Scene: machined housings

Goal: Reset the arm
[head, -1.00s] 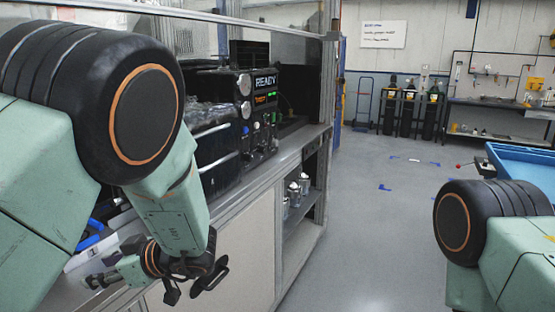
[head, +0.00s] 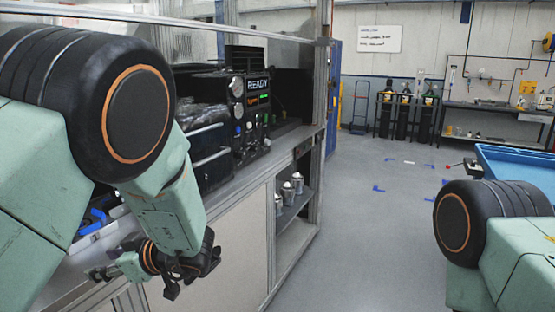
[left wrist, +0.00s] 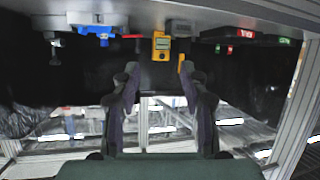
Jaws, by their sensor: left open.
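My left arm comes in from the left in the head view and bends down in front of the bench. Its gripper (head: 190,275) hangs beside the bench front, low in the view. In the left wrist view, the two dark fingers of my left gripper (left wrist: 160,88) stand apart with nothing between them. My right arm shows only its shoulder at the lower right of the head view, and its gripper is out of the picture.
A black machine (head: 250,110) with a "READY" display stands on the bench. Silver parts (head: 288,188) sit on the shelf below. A blue tray (head: 515,165) is at the right. A yellow device (left wrist: 161,46) shows in the left wrist view. The middle floor is clear.

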